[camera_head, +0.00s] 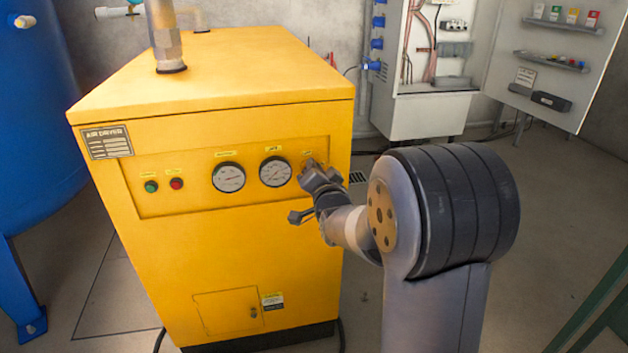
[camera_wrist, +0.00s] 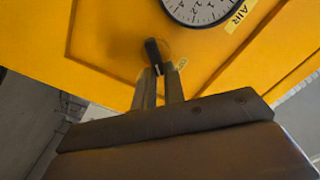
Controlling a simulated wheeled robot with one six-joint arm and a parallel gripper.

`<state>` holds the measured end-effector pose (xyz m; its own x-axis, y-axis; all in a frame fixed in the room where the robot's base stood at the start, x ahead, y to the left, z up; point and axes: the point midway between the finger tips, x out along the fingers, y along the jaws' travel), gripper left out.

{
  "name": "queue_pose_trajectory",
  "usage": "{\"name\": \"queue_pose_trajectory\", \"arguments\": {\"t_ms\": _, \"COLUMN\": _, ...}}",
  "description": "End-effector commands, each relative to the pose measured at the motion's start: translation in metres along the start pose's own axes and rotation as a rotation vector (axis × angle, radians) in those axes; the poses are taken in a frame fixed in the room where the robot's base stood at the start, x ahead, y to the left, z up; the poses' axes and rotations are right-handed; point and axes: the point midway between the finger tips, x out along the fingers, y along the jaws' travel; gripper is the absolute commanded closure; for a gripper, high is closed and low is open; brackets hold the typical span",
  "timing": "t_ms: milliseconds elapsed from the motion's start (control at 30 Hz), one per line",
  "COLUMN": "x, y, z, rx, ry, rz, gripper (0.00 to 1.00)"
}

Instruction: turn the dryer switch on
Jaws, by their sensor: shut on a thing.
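The yellow air dryer (camera_head: 240,255) stands in front of me, with a recessed control panel on its front face. My gripper (camera_head: 310,172) is at the right end of this panel and mostly covers the switch there. In the wrist view the switch is a small black knob (camera_wrist: 153,50) with a pale mark, standing out from the yellow panel. My gripper's two fingers (camera_wrist: 160,76) are close together, with their tips at the knob's lower end, shut on it. The knob looks tilted in this view. A small label beside it is partly hidden by the fingers.
Left of my gripper are two round gauges (camera_head: 275,172), a red button (camera_head: 176,183) and a green one (camera_head: 151,186). A blue tank (camera_head: 35,120) stands at the left. An open grey electrical cabinet (camera_head: 430,90) is behind at right.

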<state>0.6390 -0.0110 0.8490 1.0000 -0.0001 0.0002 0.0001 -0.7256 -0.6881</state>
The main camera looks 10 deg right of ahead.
Motion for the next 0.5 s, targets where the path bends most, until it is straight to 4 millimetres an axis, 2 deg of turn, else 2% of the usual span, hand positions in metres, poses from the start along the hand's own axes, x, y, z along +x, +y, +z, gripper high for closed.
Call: {"name": "queue_pose_trajectory", "arguments": {"t_ms": 500, "x": 0.0002, "y": 0.0101, "z": 0.0032, "rx": 0.482, "ry": 0.002, "rz": -0.002, "gripper": 1.00}}
